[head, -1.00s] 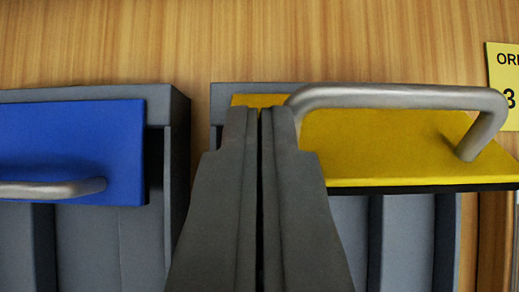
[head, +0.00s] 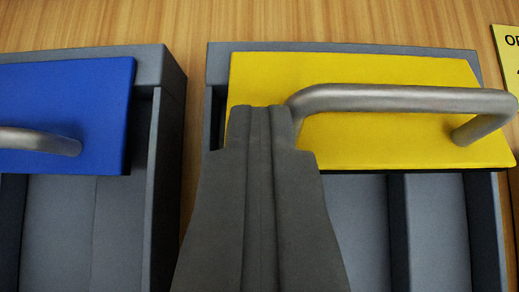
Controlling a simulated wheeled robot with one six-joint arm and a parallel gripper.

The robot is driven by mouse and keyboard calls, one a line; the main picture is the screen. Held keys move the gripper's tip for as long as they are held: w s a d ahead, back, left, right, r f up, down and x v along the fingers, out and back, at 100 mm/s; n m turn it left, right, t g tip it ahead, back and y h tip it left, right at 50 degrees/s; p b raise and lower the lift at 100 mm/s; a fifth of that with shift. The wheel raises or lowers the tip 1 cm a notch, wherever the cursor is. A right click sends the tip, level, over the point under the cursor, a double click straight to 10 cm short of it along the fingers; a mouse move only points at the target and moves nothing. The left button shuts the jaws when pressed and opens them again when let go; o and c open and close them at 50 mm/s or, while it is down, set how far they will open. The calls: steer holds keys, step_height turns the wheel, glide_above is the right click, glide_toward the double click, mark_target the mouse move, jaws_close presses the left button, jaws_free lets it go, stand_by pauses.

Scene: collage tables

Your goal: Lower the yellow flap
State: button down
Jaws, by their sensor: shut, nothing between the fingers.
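The yellow flap (head: 400,138) sits at the upper part of a grey box on the right in the head view. A grey metal bar handle (head: 400,98) stands out from it. My gripper (head: 261,110) is shut with nothing between its fingers. Its tips overlap the left part of the yellow flap in the picture, next to the left end of the handle. I cannot tell whether they touch the handle or the flap. My fingers hide the flap's lower left part.
A blue flap (head: 85,110) with its own handle (head: 40,141) is on another grey box (head: 150,65) to the left. A gap shows wood between the boxes. A yellow sign (head: 509,55) is cut off at the right edge. Grey compartments lie below the yellow flap.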

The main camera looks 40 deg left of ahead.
steer(key=shift+s+d+f, duration=0.15)
steer(key=shift+s+f, duration=0.05)
steer(key=shift+f, duration=0.2)
steer(key=shift+s+d+f, duration=0.15)
steer(key=shift+f, duration=0.2)
steer(key=shift+s+d+f, duration=0.15)
steer(key=shift+s+f, duration=0.1)
steer(key=shift+f, duration=0.45)
steer(key=shift+s+d+f, duration=0.1)
steer(key=shift+s+f, duration=0.1)
steer(key=shift+f, duration=0.5)
steer(key=shift+s+d+f, duration=0.15)
steer(key=shift+s+f, duration=0.1)
steer(key=shift+f, duration=0.45)
steer(key=shift+s+r, duration=0.1)
steer(key=v, duration=1.8)
steer(key=shift+w+r, duration=0.25)
steer(key=shift+w, duration=0.05)
steer(key=s+a+r+m+t+h, duration=0.2)
steer(key=s+a+r+m+t, duration=0.1)
steer(key=s+r, duration=0.4)
steer(key=s+a+r+m+t+h, duration=0.3)
steer(key=s+r+t, duration=0.3)
steer(key=r, duration=0.4)
steer(key=shift+s+r+m+t+h, duration=0.3)
steer(key=shift+s+m, duration=0.3)
steer(key=shift+s, duration=0.1)
